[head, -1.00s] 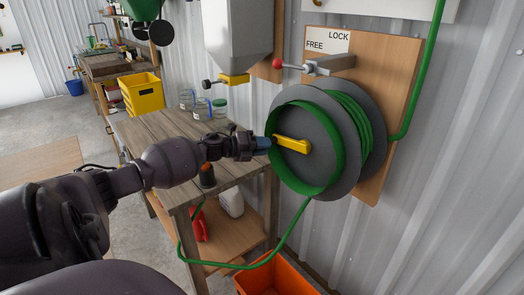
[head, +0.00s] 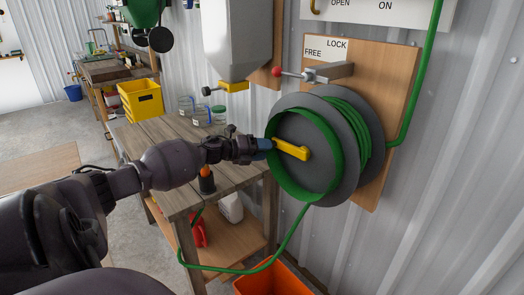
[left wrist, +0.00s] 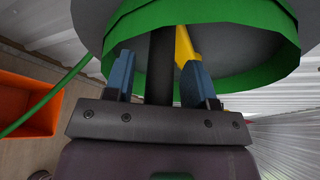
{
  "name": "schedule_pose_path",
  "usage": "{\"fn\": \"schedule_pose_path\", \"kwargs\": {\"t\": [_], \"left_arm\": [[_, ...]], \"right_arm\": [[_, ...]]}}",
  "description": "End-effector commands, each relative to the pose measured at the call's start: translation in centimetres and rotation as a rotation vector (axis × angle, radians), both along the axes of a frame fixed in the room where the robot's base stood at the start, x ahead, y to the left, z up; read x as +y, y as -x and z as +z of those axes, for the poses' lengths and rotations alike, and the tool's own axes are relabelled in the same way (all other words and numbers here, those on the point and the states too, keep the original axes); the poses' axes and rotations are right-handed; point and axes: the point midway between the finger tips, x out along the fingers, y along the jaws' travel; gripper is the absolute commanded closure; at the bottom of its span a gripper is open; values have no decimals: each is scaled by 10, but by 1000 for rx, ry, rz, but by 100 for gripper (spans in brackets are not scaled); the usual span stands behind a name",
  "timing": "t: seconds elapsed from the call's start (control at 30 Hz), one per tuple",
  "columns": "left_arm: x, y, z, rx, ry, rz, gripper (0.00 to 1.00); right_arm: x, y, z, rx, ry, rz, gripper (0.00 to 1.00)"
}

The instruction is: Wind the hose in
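The hose reel (head: 296,178) is mounted on a wooden board on the right wall, with green hose (head: 360,130) wound between its grey discs. A loose length of hose (head: 298,232) hangs from the reel and loops left below the workbench top. The yellow crank arm (head: 291,149) crosses the reel's face; it also shows in the left wrist view (left wrist: 186,48). My left gripper (head: 265,145) is at the crank's outer end. In the left wrist view its blue fingers (left wrist: 160,78) stand either side of the dark crank handle (left wrist: 161,60), with visible gaps. My right gripper is not seen.
A red-knobbed lever (head: 277,72) points left, beside the FREE/LOCK sign (head: 326,48). A wooden workbench (head: 150,133) with jars stands left of the reel. An orange bin (head: 270,282) sits below. A yellow crate (head: 141,97) stands farther back.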

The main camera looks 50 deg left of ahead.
Motion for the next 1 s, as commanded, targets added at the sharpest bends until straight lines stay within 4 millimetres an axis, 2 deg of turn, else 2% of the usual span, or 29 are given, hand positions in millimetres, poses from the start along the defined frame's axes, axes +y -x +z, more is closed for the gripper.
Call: {"fn": "schedule_pose_path", "kwargs": {"t": [0.23,0.37,0.8,1.0], "left_arm": [[0,2,0,1,1,-1,49],[4,10,2,1,0,0,49],[31,69,15,1,0,1,49],[40,89,19,0,0,-1,49]], "right_arm": [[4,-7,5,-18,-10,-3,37],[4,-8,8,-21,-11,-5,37],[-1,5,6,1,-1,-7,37],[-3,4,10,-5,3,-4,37]]}}
